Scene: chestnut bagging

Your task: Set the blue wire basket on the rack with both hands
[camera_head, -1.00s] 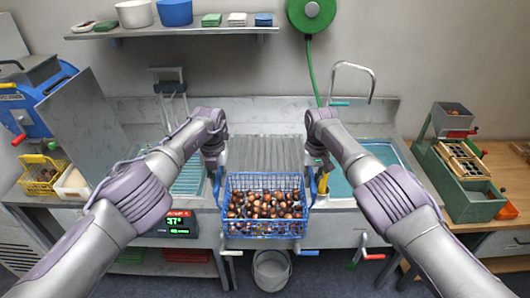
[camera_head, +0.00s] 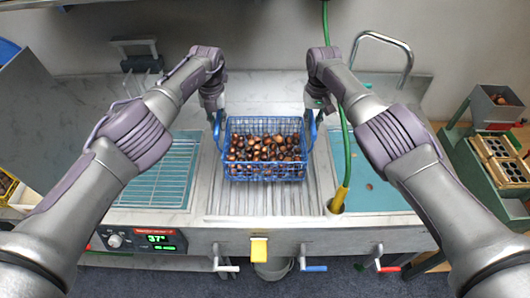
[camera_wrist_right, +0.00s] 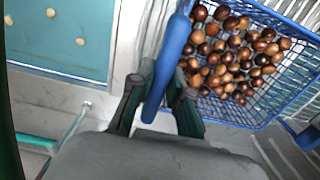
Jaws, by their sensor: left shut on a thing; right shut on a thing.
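The blue wire basket (camera_head: 265,172) is full of brown chestnuts and looks level over the ribbed metal drainboard (camera_head: 262,204) in the head view. I cannot tell whether its bottom touches the ribs. My left gripper (camera_head: 214,114) is at the basket's left handle and shut on it; the fingertips are partly hidden. My right gripper (camera_head: 316,112) is at the right handle. In the right wrist view, its fingers (camera_wrist_right: 158,108) are shut on the blue handle (camera_wrist_right: 168,62), with the basket (camera_wrist_right: 262,112) beyond. A wire rack (camera_head: 160,172) lies over the basin to the left.
A basin with pale blue bottom (camera_head: 376,188) lies to the right, with a green hose (camera_head: 346,150) near the right arm. A tap (camera_head: 400,52) stands behind. A display (camera_head: 158,240) and several levers line the front edge.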

